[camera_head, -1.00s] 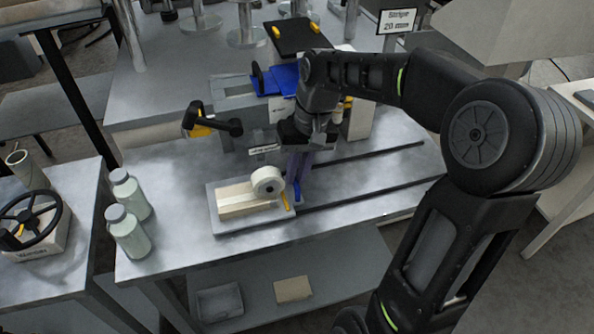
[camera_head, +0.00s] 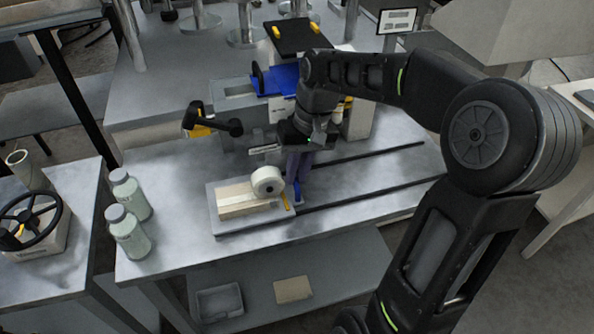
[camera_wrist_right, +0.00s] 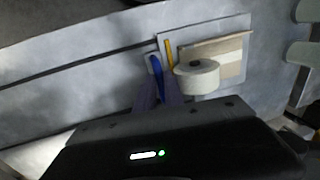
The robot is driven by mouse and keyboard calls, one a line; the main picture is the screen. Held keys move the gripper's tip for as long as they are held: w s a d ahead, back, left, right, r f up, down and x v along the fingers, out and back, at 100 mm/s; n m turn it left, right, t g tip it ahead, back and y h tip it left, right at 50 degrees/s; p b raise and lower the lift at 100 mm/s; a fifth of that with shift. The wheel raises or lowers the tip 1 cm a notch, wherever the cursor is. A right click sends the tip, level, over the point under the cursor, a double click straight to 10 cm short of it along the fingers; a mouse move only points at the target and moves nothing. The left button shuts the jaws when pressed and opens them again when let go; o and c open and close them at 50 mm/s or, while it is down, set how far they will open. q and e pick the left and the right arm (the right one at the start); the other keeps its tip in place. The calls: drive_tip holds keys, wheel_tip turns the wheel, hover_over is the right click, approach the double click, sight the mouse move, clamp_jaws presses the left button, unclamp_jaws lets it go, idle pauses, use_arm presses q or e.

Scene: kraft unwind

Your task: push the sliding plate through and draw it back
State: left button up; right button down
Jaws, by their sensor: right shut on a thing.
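The sliding plate (camera_head: 285,212) is a flat grey tray at the front ends of two dark rails on the bench. It carries a pale tan block (camera_head: 240,203) and a white roll (camera_head: 268,181). A blue handle (camera_head: 297,196) stands at its right end beside a yellow strip. My right gripper (camera_head: 298,172) points down over this end, its fingers shut on the blue handle. In the right wrist view the fingers (camera_wrist_right: 157,92) come up to the blue handle (camera_wrist_right: 155,66), beside the plate's edge (camera_wrist_right: 166,36); the exact contact is partly hidden. My left gripper is out of view.
Two pale bottles (camera_head: 127,232) stand at the bench's left edge. A black and yellow lever (camera_head: 212,124) and a machine with a blue part (camera_head: 281,79) stand behind the plate. The rails (camera_head: 370,195) to the right are clear.

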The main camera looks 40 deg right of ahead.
sight(277, 196)
drive_tip(key=a, duration=0.1)
drive_tip(key=w+a, duration=0.1)
drive_tip(key=a, duration=0.2)
drive_tip(key=shift+w+a, duration=0.25)
drive_tip(key=shift+w, duration=0.05)
drive_tip(key=c, duration=1.5)
unclamp_jaws()
drive_tip(key=shift+a, duration=0.1)
drive_tip(key=shift+o, duration=0.2)
wheel_tip(277, 196, up, 8)
drive_tip(key=d, duration=0.1)
drive_tip(key=shift+s+d+f, duration=0.15)
drive_tip(key=shift+s+d, duration=0.1)
drive_tip(key=shift+d, duration=0.05)
